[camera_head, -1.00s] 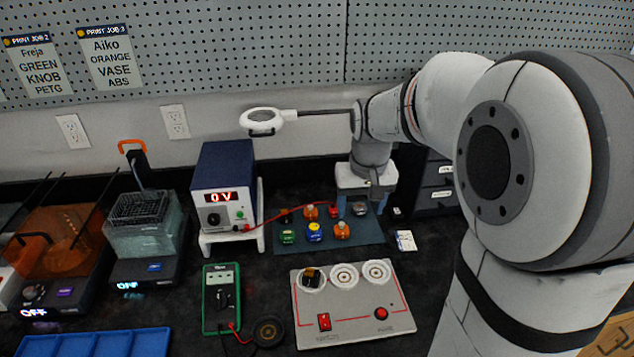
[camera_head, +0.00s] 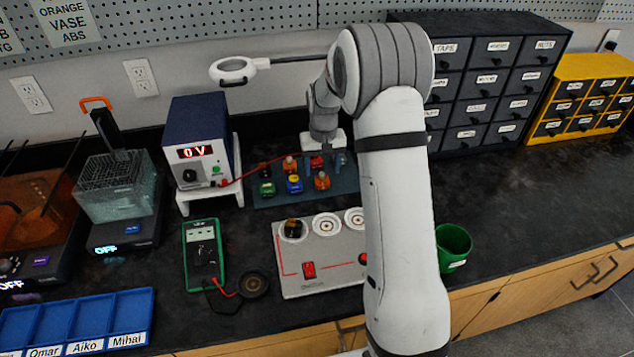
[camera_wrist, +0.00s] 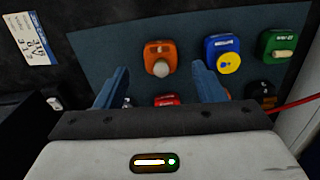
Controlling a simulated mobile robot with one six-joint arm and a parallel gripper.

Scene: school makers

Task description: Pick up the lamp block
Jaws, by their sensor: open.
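Several small coloured blocks lie on a dark blue-grey mat (camera_head: 345,187). No readable label shows which is the lamp block. An orange block with a rounded top piece (camera_wrist: 160,57) is in the wrist view; it also shows in the head view (camera_head: 321,182). Beside it are a blue block with a yellow disc (camera_wrist: 222,54) and a green block with a pale cylinder (camera_wrist: 280,46). A red block (camera_wrist: 166,100) is partly hidden by my gripper's body. My gripper (camera_wrist: 160,80) is open and empty above the mat, its blue fingers either side of the orange block's column.
A grey board (camera_head: 325,270) with round sockets holds a dark block in its left socket. A multimeter (camera_head: 204,250), power supply (camera_head: 200,140) and blue tray (camera_head: 75,320) stand left. Dark drawers (camera_head: 480,85) and a green cup (camera_head: 453,245) stand right.

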